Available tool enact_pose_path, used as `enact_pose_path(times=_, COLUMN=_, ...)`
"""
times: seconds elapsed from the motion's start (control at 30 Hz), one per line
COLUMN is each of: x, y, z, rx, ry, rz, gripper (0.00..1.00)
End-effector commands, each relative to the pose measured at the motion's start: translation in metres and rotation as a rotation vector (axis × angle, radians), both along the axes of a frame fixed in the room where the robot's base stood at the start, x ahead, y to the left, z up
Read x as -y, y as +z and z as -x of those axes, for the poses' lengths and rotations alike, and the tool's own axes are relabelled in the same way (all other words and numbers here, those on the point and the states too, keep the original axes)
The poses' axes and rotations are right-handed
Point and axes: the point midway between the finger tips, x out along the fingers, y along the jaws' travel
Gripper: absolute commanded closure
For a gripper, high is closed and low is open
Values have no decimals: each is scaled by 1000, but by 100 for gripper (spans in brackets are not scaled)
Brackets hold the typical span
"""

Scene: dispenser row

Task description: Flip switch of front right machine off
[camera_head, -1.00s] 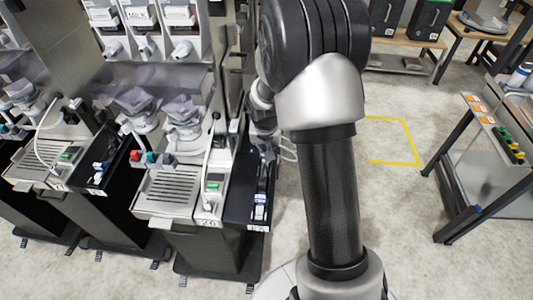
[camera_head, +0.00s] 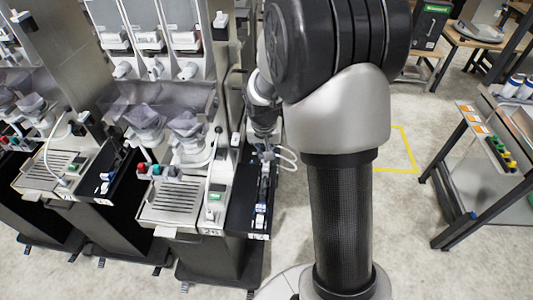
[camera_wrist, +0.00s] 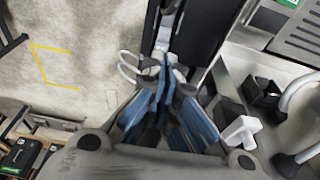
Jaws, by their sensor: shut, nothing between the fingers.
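The machine nearest the front right of the row (camera_head: 176,206) has a slotted drip tray and a small box with a green label (camera_head: 214,196). A dark side panel (camera_head: 240,208) runs along its right side, with small white and blue parts (camera_head: 260,215) at the near end. My gripper (camera_head: 266,158) is beside the machine's right side, partly hidden by my arm. In the wrist view my gripper (camera_wrist: 165,75) has its blue-padded fingers together and empty, close to a small white part (camera_wrist: 164,38) near the dark panel. I cannot tell which part is the switch, nor whether the fingers touch anything.
White cable loops (camera_wrist: 128,68) hang close to the fingertips. A white knob (camera_wrist: 240,130) and black blocks (camera_wrist: 262,98) sit beside the gripper. Other machines (camera_head: 95,185) stand to the left. A work table (camera_head: 490,150) stands right, with open floor (camera_head: 400,215) between.

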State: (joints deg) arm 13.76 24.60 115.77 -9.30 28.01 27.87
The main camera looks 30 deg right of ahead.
Motion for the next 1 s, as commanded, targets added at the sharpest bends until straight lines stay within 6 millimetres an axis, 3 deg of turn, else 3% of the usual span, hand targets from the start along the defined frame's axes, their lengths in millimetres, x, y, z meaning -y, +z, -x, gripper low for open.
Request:
enact_pose_path(times=0.2, x=-8, y=26, z=12, rx=1, ry=0, rz=1, gripper=100)
enact_pose_path(times=0.87, x=-10, y=30, z=15, rx=1, ry=1, rz=0, gripper=100)
enact_pose_path(times=1.0, x=-19, y=49, z=24, rx=15, ry=33, rz=6, gripper=100)
